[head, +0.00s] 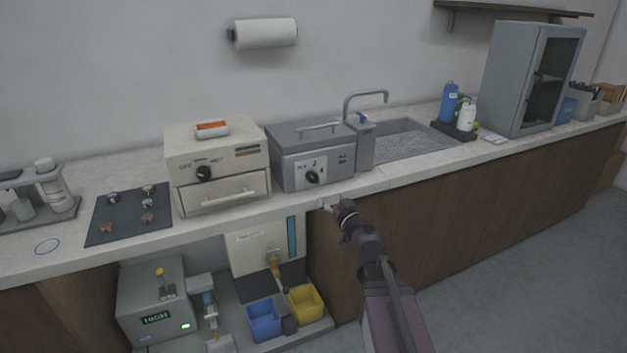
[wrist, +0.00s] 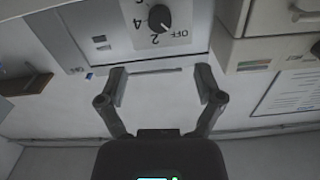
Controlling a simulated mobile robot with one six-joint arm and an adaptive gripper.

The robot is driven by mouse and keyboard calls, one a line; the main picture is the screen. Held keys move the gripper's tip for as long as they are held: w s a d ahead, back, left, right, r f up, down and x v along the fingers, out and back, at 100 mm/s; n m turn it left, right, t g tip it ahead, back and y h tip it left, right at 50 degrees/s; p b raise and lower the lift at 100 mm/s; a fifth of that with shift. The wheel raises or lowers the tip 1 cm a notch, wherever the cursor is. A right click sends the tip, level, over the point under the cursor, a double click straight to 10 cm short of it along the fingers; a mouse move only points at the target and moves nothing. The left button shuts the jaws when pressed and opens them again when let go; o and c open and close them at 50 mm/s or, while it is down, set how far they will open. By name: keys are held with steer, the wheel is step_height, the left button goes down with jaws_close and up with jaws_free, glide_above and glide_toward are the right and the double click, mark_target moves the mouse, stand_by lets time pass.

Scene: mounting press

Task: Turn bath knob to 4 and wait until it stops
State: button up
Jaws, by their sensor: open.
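The bath (head: 300,142) is a grey metal box with a lid on the counter, left of the sink. Its black bath knob (head: 312,177) sits on a pale front dial plate. In the wrist view, which is upside down, the knob (wrist: 159,17) shows at the top, with the marks OFF, 2 and 4 around it. A pale mark is on the knob's lower right there; its exact setting is hard to tell. My gripper (head: 328,203) is in front of the counter edge, below the knob. Its jaws (wrist: 161,78) are open, empty and apart from the knob.
A cream oven (head: 218,155) with its own knob and handle stands close left of the bath. The sink (head: 405,140) and tap (head: 366,93) are at its right. The counter's front edge (head: 370,188) is near my gripper. Open floor lies at the right.

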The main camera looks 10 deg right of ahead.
mark_target(314, 179)
steer(key=x, duration=1.2)
steer(key=shift+w, duration=0.15)
steer(key=c, duration=1.2)
